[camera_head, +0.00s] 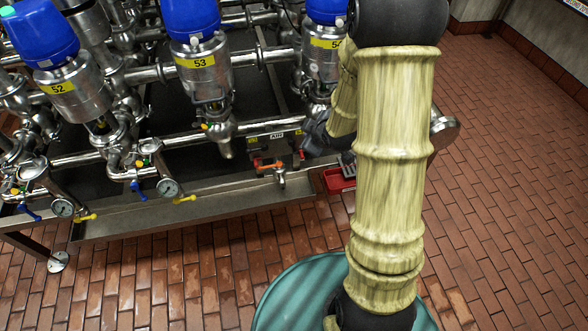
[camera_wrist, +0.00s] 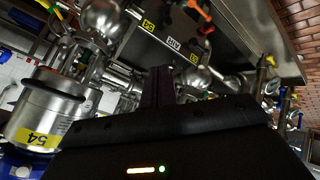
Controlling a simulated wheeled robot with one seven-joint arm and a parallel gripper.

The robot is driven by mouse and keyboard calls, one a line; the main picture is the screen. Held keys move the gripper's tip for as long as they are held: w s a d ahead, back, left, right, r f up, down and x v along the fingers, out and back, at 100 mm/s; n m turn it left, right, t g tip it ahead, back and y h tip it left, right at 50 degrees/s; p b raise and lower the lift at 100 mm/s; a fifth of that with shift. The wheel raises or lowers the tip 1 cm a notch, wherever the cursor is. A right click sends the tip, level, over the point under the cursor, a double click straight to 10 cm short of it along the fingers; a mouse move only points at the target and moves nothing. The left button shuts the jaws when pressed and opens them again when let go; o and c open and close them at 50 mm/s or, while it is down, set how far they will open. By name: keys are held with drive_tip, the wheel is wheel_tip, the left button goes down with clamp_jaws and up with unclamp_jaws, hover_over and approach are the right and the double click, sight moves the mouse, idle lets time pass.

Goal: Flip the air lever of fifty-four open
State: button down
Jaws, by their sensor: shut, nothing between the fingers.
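The AIR panel (camera_head: 277,135) sits low on the pipe frame, with small yellow labels at its sides. In the wrist view the panel (camera_wrist: 172,42) appears tilted, and a yellow label (camera_wrist: 148,27) on it reads 54. An orange-red lever (camera_head: 270,165) is below the panel. A small red part (camera_head: 302,155) shows at its right, close to my gripper; I cannot tell its lever position. My gripper (camera_head: 318,132) is right of the panel, partly hidden by my arm. Its dark fingers (camera_wrist: 160,75) are together and empty, apart from the panel.
Valve 54 (camera_head: 322,62) is partly hidden behind my arm; its silver body (camera_wrist: 45,110) shows in the wrist view. Valve 53 (camera_head: 203,75) and valve 52 (camera_head: 70,95) stand left. A metal drip tray edge (camera_head: 180,218) runs below. A red box (camera_head: 340,181) lies low nearby. Brick floor (camera_head: 510,160) is clear at right.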

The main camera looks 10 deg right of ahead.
drive_tip(key=w+a+f+n+t+y+b, duration=0.1)
drive_tip(key=w+f+n+t+y+b, duration=0.2)
drive_tip(key=f, duration=0.4)
drive_tip(key=w+f+n+y+b, duration=0.1)
drive_tip(key=w+f+n+b, duration=0.15)
drive_tip(key=f+b, duration=0.45)
drive_tip(key=n+t+y+b, duration=0.4)
drive_tip(key=n+t+b, duration=0.1)
drive_tip(key=b, duration=0.2)
approach(294, 147)
drive_tip(key=s+a+f, duration=0.3)
drive_tip(key=a, duration=0.1)
drive_tip(key=shift+w+r, duration=0.1)
drive_tip(key=shift+r, duration=0.2)
drive_tip(key=shift+a, duration=0.1)
drive_tip(key=b+x, duration=0.1)
drive_tip(key=x, duration=0.9)
drive_tip(key=shift+w+a+r, duration=0.15)
drive_tip(key=d, duration=0.1)
drive_tip(key=d+f+b, duration=0.1)
drive_tip(key=d, duration=0.1)
drive_tip(key=shift+w, duration=0.15)
drive_tip(key=shift+w+d+f, duration=0.1)
drive_tip(key=shift+d, duration=0.4)
